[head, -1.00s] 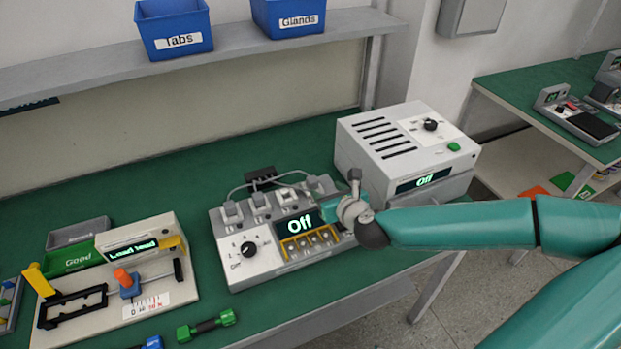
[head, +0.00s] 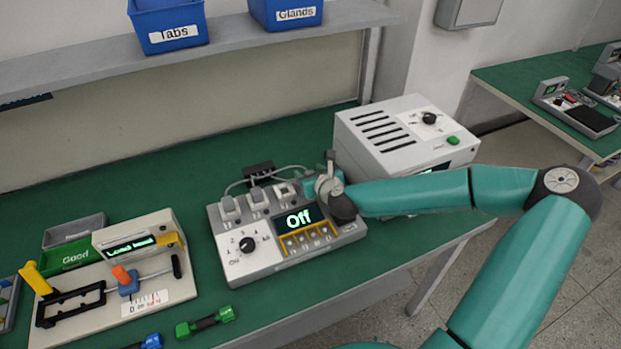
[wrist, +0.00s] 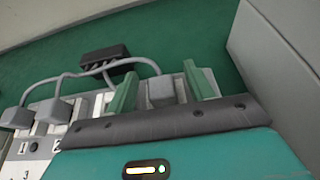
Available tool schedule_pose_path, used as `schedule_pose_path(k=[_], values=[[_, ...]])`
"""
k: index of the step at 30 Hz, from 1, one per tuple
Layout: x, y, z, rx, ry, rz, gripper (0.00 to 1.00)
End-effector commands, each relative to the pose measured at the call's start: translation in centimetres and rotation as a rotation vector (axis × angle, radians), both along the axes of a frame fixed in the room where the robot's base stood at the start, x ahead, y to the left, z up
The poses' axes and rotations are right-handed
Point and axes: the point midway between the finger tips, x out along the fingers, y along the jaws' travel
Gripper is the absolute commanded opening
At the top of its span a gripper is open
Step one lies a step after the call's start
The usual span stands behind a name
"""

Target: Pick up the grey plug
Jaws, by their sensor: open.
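Several grey plugs with grey cords sit in a row along the back of a white panel (head: 240,268) with a lit "Off" display. In the head view, one plug (head: 229,209) is at the left, one in the middle (head: 258,199), and one at the right (head: 285,193), nearest my gripper. In the wrist view, my gripper (wrist: 160,73) is open, with one green finger on each side of a grey plug (wrist: 161,92). I cannot tell whether the fingers touch it. Another plug (wrist: 56,110) lies to the left. In the head view my wrist hides the panel's right back corner.
A black socket block (head: 259,173) takes the cords behind the panel. A grey-white box (head: 405,140) stands close on the right. A gauge fixture (head: 130,270) stands on the left and a green-ended tool (head: 205,322) lies at the front.

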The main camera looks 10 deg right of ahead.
Motion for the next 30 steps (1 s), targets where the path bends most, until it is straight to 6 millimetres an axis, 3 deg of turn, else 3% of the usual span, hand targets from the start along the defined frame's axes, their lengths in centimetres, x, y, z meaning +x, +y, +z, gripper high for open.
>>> schedule_pose_path(k=[4,12,20,30], values=[[1.9,0.5,-0.8,0.000,0.000,0.001,0.53],[2.3,0.4,-1.0,0.000,0.001,0.000,0.53],[2.2,0.4,-1.0,0.000,0.001,0.000,0.05],[2.3,0.4,-0.7,0.000,0.000,0.000,0.04]])
